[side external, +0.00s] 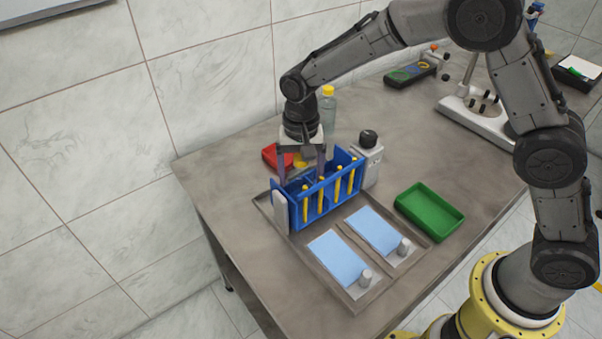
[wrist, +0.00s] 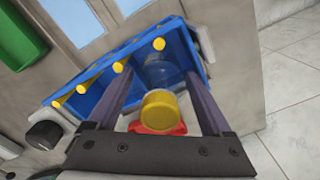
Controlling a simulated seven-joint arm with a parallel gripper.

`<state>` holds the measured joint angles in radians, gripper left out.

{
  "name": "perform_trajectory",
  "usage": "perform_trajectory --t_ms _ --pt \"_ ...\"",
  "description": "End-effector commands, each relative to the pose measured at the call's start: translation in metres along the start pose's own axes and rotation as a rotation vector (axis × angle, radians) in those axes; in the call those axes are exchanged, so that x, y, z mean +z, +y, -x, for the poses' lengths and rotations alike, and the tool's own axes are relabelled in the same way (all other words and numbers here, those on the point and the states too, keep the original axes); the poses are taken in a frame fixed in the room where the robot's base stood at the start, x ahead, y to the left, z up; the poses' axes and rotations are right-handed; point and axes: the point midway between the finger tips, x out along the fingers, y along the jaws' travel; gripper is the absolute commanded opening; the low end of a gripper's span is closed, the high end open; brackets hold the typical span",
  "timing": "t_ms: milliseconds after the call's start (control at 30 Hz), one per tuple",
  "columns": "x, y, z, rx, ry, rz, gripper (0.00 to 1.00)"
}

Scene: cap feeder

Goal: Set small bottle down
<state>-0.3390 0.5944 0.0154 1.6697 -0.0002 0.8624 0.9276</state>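The small bottle has a yellow cap and a clear body (wrist: 163,108). In the wrist view it stands between my fingers, its lower body seen against the blue rack (wrist: 95,80). My gripper (side external: 301,178) points down at the rack's back left part. Its fingers are spread, with gaps beside the bottle. I cannot tell exactly where the bottle's base rests.
The rack holds several yellow sticks and stands on a metal tray (side external: 262,205) with blue pads. A taller clear yellow-capped bottle (side external: 328,112) and a red tray (side external: 269,154) are behind. A green tray (side external: 430,210) lies right.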

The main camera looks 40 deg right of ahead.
Motion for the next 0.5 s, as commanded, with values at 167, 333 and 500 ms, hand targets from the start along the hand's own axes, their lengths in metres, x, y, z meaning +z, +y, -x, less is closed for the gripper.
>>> perform_trajectory --t_ms 167,333,500 --pt "0.0 -0.001 0.006 -0.002 0.002 0.0 0.84" --pt "-0.001 -0.001 0.03 -0.004 0.003 0.0 0.84" --pt "-0.001 -0.001 0.066 -0.005 0.004 0.0 0.84"
